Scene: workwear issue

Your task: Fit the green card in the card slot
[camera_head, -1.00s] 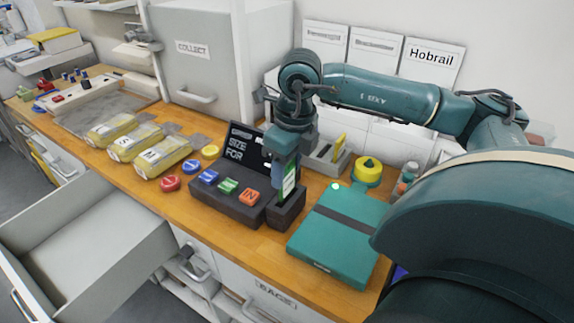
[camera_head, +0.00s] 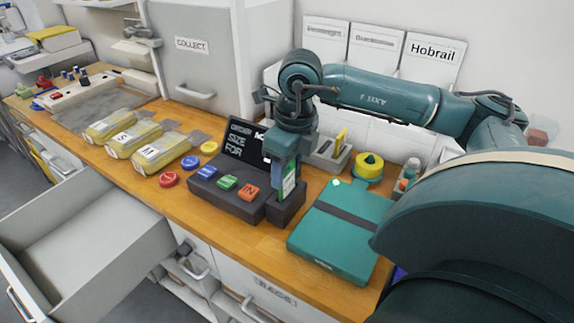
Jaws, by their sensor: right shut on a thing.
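The green card (camera_head: 289,185) is upright in my right gripper (camera_head: 284,172), which points down and is shut on it. The card shows white and green below the fingers. The card slot is in a dark block (camera_head: 287,212) at the right end of the order console. The card's lower edge meets the top of this block in the picture; I cannot tell how deep it sits in the slot. My left gripper is not in view.
The console (camera_head: 225,202) has blue, green and orange buttons and a screen (camera_head: 243,142). A teal case (camera_head: 335,245) lies just right of the slot block. Yellow packs (camera_head: 165,153) lie left. An open drawer (camera_head: 85,245) juts out at front left.

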